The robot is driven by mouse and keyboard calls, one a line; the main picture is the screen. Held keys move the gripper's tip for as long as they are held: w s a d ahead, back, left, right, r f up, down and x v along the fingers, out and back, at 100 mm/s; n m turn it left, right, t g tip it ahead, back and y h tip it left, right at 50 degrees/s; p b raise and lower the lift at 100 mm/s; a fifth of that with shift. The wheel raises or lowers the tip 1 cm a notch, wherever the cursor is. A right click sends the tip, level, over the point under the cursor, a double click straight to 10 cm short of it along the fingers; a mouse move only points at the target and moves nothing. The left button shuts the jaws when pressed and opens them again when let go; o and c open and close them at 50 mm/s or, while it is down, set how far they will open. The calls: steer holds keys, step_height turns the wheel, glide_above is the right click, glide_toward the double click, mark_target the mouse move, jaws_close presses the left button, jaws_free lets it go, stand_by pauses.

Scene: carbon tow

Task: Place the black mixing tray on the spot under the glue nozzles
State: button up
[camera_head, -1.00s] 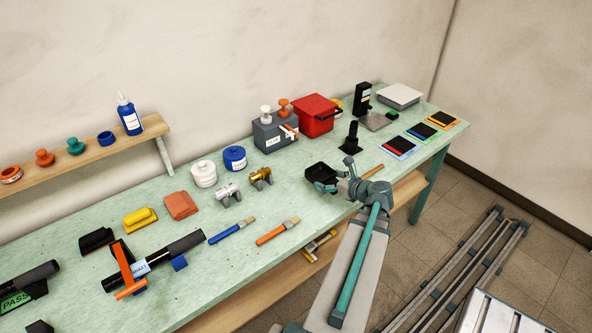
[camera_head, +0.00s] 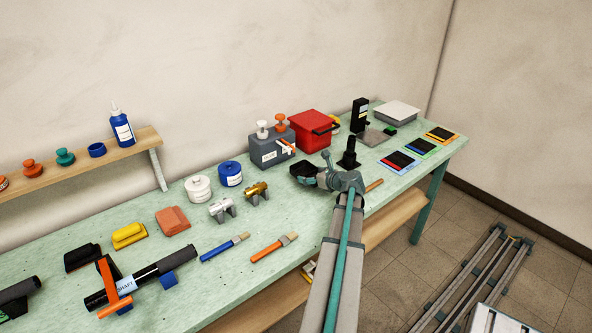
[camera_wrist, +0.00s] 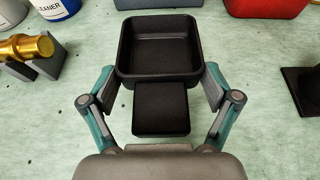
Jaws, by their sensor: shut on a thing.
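The black mixing tray (camera_head: 303,171) is an open square box with a block-like handle toward me. My gripper (camera_head: 321,180) is shut on it, with a teal finger on each side in the wrist view (camera_wrist: 162,86). The tray (camera_wrist: 160,72) looks level and empty, just in front of the grey glue dispenser (camera_head: 270,151). The dispenser has a white pump head (camera_head: 262,128) and an orange one (camera_head: 280,121), with nozzles on its front. I cannot make out the marked spot under the nozzles. Whether the tray touches the table is unclear.
A red box (camera_head: 309,127) stands right of the dispenser, and a black stand (camera_head: 349,155) is right of the tray. A brass fitting (camera_head: 257,190) and the blue cleaner tub (camera_head: 231,174) are to the left. Bare green tabletop (camera_head: 315,213) lies in front.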

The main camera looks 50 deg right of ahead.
mark_target(297, 164)
steer(key=w, duration=0.2)
steer(key=w+d+p, duration=0.1)
steer(key=w, duration=0.2)
steer(key=w+d, duration=0.1)
steer(key=w, duration=0.1)
steer(key=shift+w+p, duration=0.4)
steer(key=f, duration=0.1)
steer(key=f+p, duration=0.1)
steer(key=f, duration=0.1)
steer(key=shift+w+d+p, duration=0.1)
steer(key=shift+w+p, duration=0.2)
steer(key=shift+w, duration=0.1)
steer(key=shift+f, duration=0.25)
steer(key=shift+f, duration=0.15)
steer(key=o, duration=0.9)
